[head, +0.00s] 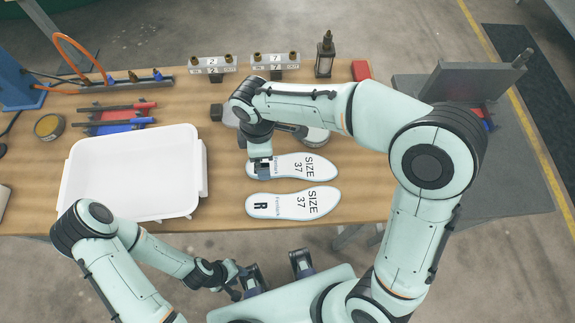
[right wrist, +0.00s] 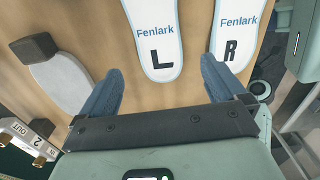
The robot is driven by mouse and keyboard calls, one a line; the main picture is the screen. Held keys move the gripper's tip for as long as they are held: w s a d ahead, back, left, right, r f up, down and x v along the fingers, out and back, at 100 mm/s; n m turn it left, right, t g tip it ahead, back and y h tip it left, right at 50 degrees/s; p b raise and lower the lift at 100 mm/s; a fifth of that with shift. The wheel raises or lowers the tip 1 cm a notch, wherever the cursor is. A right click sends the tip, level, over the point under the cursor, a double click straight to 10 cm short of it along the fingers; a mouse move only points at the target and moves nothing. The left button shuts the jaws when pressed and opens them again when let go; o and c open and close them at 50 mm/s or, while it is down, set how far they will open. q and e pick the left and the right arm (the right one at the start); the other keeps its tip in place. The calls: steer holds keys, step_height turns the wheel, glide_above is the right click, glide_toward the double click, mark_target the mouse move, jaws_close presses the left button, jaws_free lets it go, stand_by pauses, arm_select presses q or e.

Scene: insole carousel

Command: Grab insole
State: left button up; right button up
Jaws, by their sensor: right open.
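Two white insoles lie flat on the wooden table, toes to the right in the head view. The left insole (head: 293,164), marked L, is farther back; it also shows in the right wrist view (right wrist: 155,35). The right insole (head: 291,203), marked R, lies nearer the front edge and shows too in the right wrist view (right wrist: 239,35). My right gripper (head: 263,171) is open over the heel of the L insole, its fingers apart on either side (right wrist: 160,66), with nothing held. My left gripper (head: 236,280) is low before the table; its jaw state is unclear.
A white tray (head: 201,170) stands on the left of the table. Behind it lie red and blue tools (head: 115,128). Numbered stands (head: 212,66) and a dark bottle (head: 325,54) are at the back. A grey pad with a dark block (right wrist: 60,78) lies beside the L insole.

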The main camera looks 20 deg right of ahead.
mark_target(292, 167)
step_height(292, 167, down, 5)
steer(key=shift+f, duration=0.15)
steer(key=c, duration=1.1)
